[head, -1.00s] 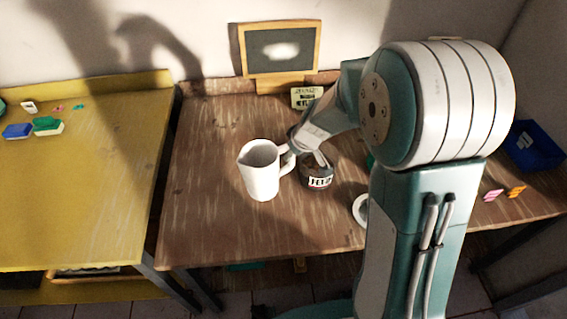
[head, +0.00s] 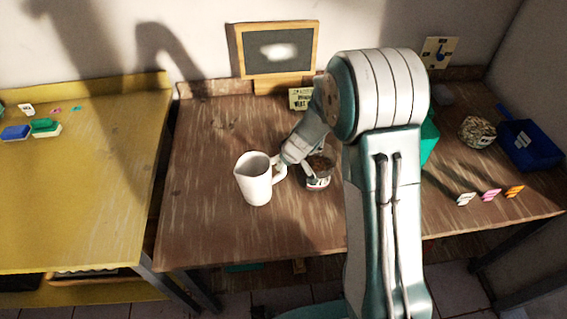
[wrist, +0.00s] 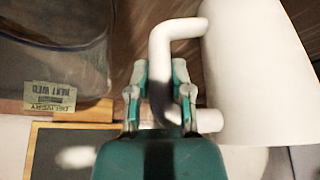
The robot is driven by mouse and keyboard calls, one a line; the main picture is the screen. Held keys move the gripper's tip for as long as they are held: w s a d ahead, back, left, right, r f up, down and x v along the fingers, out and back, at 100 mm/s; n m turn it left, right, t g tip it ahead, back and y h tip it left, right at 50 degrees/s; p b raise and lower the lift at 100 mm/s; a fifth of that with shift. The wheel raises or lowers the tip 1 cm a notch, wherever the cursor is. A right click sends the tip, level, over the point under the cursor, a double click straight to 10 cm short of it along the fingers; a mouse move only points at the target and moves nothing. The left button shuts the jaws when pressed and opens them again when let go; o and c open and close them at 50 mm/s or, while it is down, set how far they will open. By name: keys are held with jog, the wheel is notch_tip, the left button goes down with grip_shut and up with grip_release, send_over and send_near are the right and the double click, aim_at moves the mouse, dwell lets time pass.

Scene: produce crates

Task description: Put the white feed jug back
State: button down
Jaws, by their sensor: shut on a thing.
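The white feed jug (head: 257,183) stands upright, or nearly so, over the brown table's left half in the head view. I cannot tell whether its base touches the wood. Its handle points right, towards my gripper (head: 284,165). In the wrist view the jug (wrist: 255,70) fills the right side, and my gripper (wrist: 160,95) is shut on its handle, with one finger on each side.
A labelled jar (head: 319,172) stands close to the right of the jug. A framed chalkboard (head: 277,50) and a small sign (head: 301,98) are at the back. A blue tray (head: 530,146) and a patterned round object (head: 477,132) are at the right. The table's left front is clear.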

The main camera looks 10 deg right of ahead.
jog(key=c, duration=0.8)
grip_release()
jog(key=shift+d, duration=0.15)
jog(key=shift+r, duration=0.1)
jog(key=s+d+r+m, duration=0.1)
jog(key=s+r, duration=0.7)
jog(key=r, duration=0.3)
jog(key=s+d+r+m, duration=0.1)
jog(key=s+d+r, duration=0.1)
jog(key=s+r, duration=0.7)
jog(key=s+d+r+m+h, duration=0.1)
jog(key=s+r, duration=0.1)
jog(key=s, duration=0.2)
jog(key=s+r+m+t, duration=0.1)
jog(key=s+r+m, duration=0.1)
jog(key=s, duration=0.2)
jog(key=s+d+r+m+h, duration=0.1)
jog(key=s+r, duration=0.1)
jog(key=s, duration=0.1)
jog(key=shift+s+d+r+t+h, duration=0.25)
jog(key=shift+s+d+t+h, duration=0.05)
jog(key=shift+s, duration=0.1)
